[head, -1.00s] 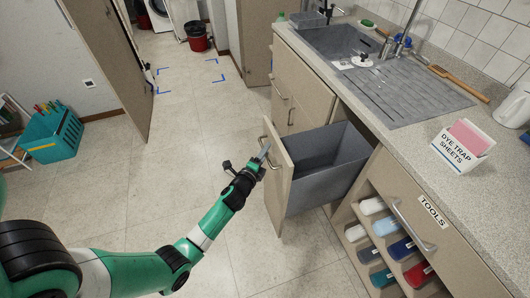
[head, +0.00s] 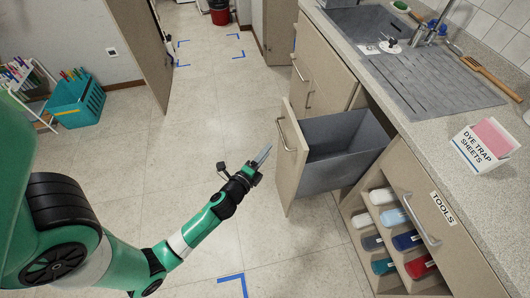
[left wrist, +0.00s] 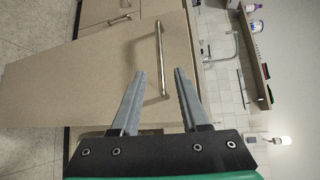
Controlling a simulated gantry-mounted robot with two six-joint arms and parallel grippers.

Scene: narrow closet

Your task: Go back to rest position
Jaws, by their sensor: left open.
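My left gripper (head: 260,160) is open and empty in the head view, apart from the pulled-out bin drawer. Its two grey fingers (left wrist: 162,88) are spread in the left wrist view, with nothing between them. The drawer's front panel (head: 287,165) and metal handle (head: 284,131) are just to the right of the fingertips in the head view. The handle also shows in the left wrist view (left wrist: 161,58), beyond the fingers. My right gripper is not in view.
The open drawer holds a grey bin (head: 340,155) and juts into the aisle. A teal basket (head: 75,100) stands at the left wall. The floor between is clear.

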